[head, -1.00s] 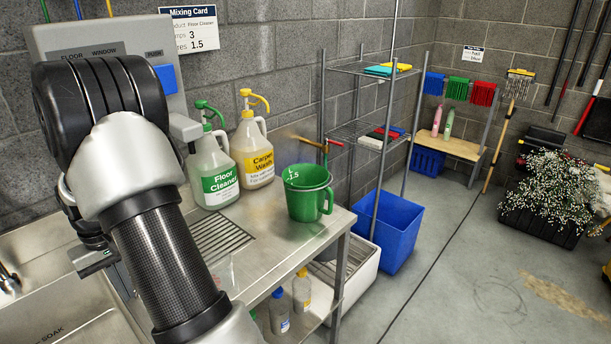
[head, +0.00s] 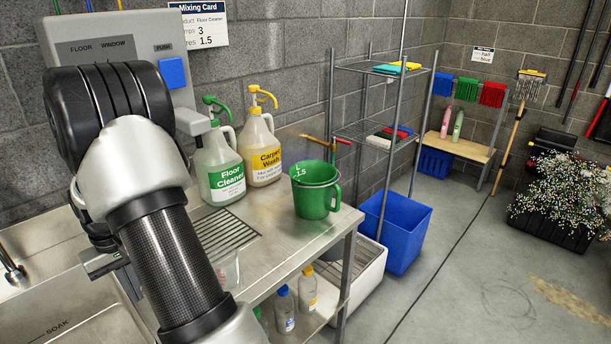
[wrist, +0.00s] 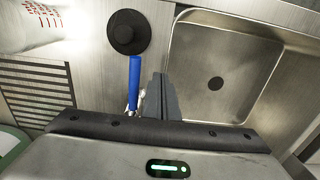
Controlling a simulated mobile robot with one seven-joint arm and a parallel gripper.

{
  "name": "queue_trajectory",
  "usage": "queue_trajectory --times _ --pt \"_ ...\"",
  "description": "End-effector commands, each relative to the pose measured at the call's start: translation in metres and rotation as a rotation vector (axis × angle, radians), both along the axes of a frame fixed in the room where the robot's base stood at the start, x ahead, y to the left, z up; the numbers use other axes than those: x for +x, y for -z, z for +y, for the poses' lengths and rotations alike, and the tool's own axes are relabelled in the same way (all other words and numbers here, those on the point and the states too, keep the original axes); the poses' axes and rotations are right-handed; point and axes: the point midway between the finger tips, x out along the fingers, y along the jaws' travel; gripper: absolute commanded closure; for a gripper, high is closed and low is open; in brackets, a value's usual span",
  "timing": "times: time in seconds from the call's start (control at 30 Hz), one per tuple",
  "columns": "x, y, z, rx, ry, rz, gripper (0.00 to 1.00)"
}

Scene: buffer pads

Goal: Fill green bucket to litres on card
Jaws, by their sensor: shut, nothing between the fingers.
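The green bucket (head: 315,200), with an "L" and "1.5" mark inside its wall, stands upright on the steel counter (head: 275,235). Whether it holds liquid I cannot tell. The Mixing Card (head: 203,25) on the wall reads Floor Cleaner, 3 pumps and 1.5 litres. The Floor Cleaner jug (head: 218,165) with its green pump stands behind the bucket's left. In the wrist view my gripper (wrist: 160,88) is shut and empty, beside a blue lever-like bar (wrist: 134,82) and apart from the bucket. In the head view my arm hides much of the counter's left side.
The Carpet Wash jug (head: 263,150) stands next to the Floor Cleaner. A dispenser box (head: 110,50) with a blue button (head: 173,72) is on the wall. A sink (wrist: 235,60) lies right in the wrist view. A clear jug (head: 228,270) stands near the counter's front edge.

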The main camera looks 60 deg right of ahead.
Motion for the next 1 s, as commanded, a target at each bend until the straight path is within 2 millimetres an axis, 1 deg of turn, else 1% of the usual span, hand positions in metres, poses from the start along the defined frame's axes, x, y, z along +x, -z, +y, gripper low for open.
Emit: queue_trajectory --times 0.03,0.33,0.63,1.0 --pt "0.0 0.002 0.0 0.0 0.0 0.0 1.0" --pt "-0.001 0.002 -0.001 0.0 0.0 0.0 1.0" --pt "-0.012 0.002 -0.017 -0.001 0.002 -0.001 1.0" --pt "-0.014 0.002 -0.02 -0.001 0.001 0.0 1.0"
